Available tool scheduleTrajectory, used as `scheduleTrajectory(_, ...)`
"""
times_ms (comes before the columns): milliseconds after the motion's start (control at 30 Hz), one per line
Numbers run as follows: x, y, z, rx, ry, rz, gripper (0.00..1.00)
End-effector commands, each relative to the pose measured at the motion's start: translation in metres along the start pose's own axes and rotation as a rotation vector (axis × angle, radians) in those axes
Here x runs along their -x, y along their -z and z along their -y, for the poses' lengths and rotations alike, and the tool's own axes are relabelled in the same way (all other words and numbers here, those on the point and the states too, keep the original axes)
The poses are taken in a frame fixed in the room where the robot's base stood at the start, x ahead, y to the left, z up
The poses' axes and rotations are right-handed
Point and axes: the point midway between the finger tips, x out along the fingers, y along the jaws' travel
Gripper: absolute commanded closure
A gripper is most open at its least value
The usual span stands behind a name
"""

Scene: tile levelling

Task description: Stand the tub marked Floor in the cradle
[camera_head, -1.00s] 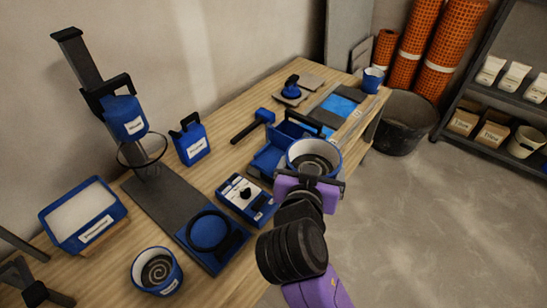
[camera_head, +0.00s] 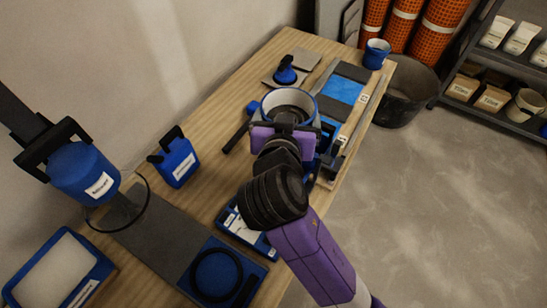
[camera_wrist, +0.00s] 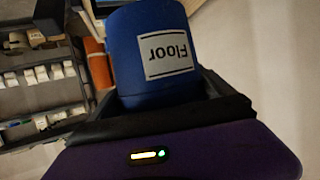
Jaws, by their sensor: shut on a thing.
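My gripper (camera_head: 285,128) is shut on a blue tub with a white rim (camera_head: 288,98), held upright above the bench's middle. In the wrist view this tub (camera_wrist: 150,30) carries a white label reading Floor, upside down in that picture. Grey content shows inside it from above. A blue base with a black ring (camera_head: 216,274) lies at the front of the bench, on the dark plate of a stand; it may be the cradle, but I cannot tell for sure. My arm hides part of the bench below the tub.
The stand holds a blue labelled container (camera_head: 84,172) over a wire hoop. A blue labelled bottle (camera_head: 174,158) stands behind. A blue control box (camera_head: 243,232) sits beside my arm. Another blue tub (camera_head: 376,53) stands at the far end, near a black bucket (camera_head: 405,93) on the floor.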

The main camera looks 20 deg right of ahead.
Motion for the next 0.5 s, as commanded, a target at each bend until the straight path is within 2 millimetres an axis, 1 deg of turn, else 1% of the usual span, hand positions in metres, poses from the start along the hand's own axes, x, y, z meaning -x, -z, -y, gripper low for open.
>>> scheduleTrajectory(67,0.000,0.000,0.000,-0.001,0.001,-0.004,0.80)
scheduleTrajectory(167,-0.004,-0.010,0.000,0.002,0.000,-0.003,0.80)
scheduleTrajectory(500,-0.028,-0.078,0.000,0.003,0.000,-0.001,0.80)
